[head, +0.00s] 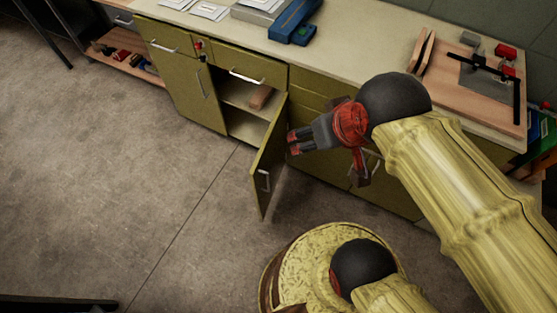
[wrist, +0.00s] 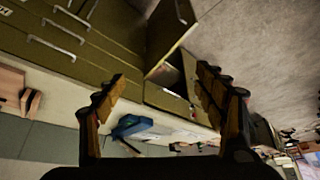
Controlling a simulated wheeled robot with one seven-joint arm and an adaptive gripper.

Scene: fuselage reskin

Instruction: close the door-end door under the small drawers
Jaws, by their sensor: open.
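The open cabinet door (head: 266,160) is olive green with a silver bar handle. It stands swung out from the cabinet, under a drawer (head: 250,66), leaving the shelves inside exposed. A brown block (head: 261,98) lies on the inner shelf. A closed door (head: 192,92) stands left of the opening.
The worktop (head: 345,50) holds a blue tool case (head: 292,22), papers (head: 208,10) and a wooden board (head: 470,85) with a clamp-like fixture. A low shelf (head: 125,65) with small items stands at left. The floor (head: 130,180) left of the door is clear.

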